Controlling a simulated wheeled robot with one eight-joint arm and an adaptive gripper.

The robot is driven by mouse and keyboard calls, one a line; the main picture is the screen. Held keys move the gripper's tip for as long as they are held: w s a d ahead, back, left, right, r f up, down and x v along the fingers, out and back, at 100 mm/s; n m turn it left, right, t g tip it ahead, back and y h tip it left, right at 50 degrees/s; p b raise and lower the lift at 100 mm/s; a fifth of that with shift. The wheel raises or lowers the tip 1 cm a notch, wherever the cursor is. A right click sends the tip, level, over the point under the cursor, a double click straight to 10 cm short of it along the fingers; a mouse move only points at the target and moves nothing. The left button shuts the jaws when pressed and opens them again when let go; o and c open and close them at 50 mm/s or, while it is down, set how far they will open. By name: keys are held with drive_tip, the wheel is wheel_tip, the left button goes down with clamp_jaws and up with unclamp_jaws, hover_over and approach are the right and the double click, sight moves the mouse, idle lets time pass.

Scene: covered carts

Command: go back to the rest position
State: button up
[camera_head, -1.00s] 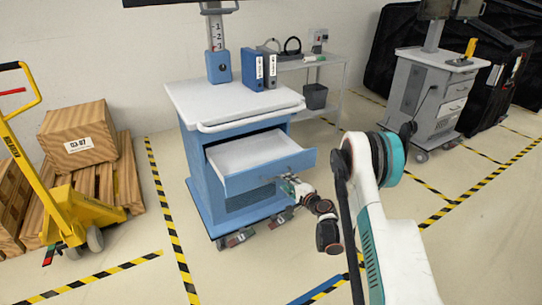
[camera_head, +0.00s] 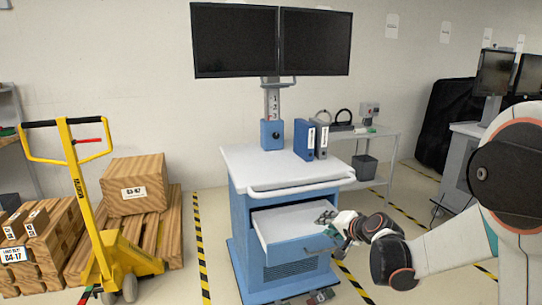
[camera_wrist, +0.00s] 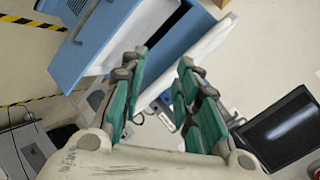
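My gripper (camera_head: 328,220) is at the right front corner of the open drawer (camera_head: 290,220) of a blue cart (camera_head: 242,225). In the head view its fingers overlap the drawer's edge; I cannot tell whether they touch it. In the wrist view my gripper (camera_wrist: 165,58) has its two green-padded fingers apart with nothing between them. The blue cart also shows at the top left there (camera_wrist: 75,55). The drawer is pulled out and looks empty. My arm reaches in from the right of the head view.
The cart carries two monitors (camera_head: 272,42), binders (camera_head: 310,140) and a white worktop (camera_head: 265,165). A yellow pallet jack (camera_head: 85,200) and wooden crates (camera_head: 135,185) stand at left. A shelf table (camera_head: 385,132) is behind, another cart (camera_head: 455,150) at right. Floor shows between the cart and crates.

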drive_tip(key=s+a+r+n+g+h, duration=0.15)
drive_tip(key=s+r, duration=0.25)
drive_tip(key=s, duration=0.5)
drive_tip(key=s+r+n+g, duration=0.1)
drive_tip(key=s+r+n, duration=0.25)
drive_tip(key=s, duration=0.45)
drive_tip(key=s+d+f+n+g+h, duration=0.1)
drive_tip(key=s, duration=1)
drive_tip(key=s+d+n+g+h, duration=0.1)
drive_tip(key=s+d+h, duration=0.1)
drive_tip(key=s, duration=0.8)
drive_tip(key=shift+s+d+f+n, duration=0.15)
drive_tip(key=shift+s+f+n, duration=0.2)
drive_tip(key=shift+f+n, duration=0.05)
